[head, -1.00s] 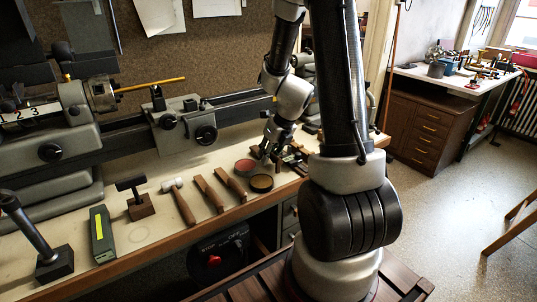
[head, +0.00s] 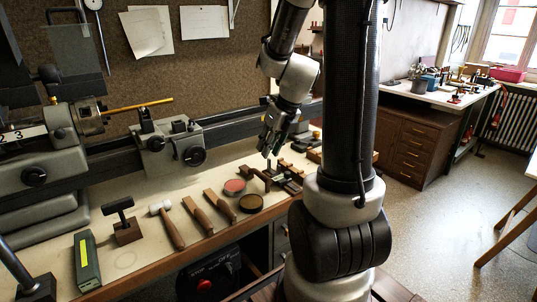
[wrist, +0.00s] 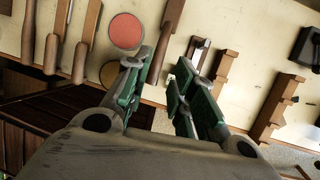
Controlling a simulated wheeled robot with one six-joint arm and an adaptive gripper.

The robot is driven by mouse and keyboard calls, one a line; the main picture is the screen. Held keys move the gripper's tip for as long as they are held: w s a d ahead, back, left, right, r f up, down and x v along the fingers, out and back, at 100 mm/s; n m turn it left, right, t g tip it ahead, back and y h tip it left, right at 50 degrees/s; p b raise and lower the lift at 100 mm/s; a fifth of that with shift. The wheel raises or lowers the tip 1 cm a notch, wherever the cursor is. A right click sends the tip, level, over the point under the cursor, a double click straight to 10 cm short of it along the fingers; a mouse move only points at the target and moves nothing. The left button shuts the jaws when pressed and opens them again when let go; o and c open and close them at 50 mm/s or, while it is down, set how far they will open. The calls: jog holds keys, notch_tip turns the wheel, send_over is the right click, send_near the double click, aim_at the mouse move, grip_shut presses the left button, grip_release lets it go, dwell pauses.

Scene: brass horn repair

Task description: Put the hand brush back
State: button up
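My gripper (wrist: 162,88) hangs over the back right part of the bench top, fingers pointing down; in the head view (head: 270,150) it is small and partly dark. Its green-padded fingers are apart, with nothing clearly held between them. A long brown wooden piece (wrist: 169,38) lies just beyond and below the gap, its near end close to the left finger. It may be the hand brush, but I see no bristles to confirm this. In the head view it is partly lost in the cluster under my gripper.
A red round tin (head: 234,187) and a dark tin (head: 251,203) lie left of my gripper. Wooden-handled tools (head: 196,215) and a hammer (head: 168,223) lie further left. Stepped wooden pieces (wrist: 276,105) stand to the right. The lathe (head: 168,145) runs behind.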

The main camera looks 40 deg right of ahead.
jog(key=s+a+r+n, duration=0.2)
jog(key=s+n, duration=0.4)
jog(key=n, duration=0.6)
jog(key=s+a+r+n+h, duration=0.1)
jog(key=s+r+n, duration=0.4)
jog(key=n, duration=0.6)
jog(key=s+a+r+n+h, duration=0.1)
jog(key=s+a+r+n, duration=0.3)
jog(key=n, duration=0.8)
jog(key=s, duration=0.2)
jog(key=shift+s+r+n, duration=0.15)
jog(key=shift+s+n, duration=0.15)
jog(key=shift+s, duration=0.05)
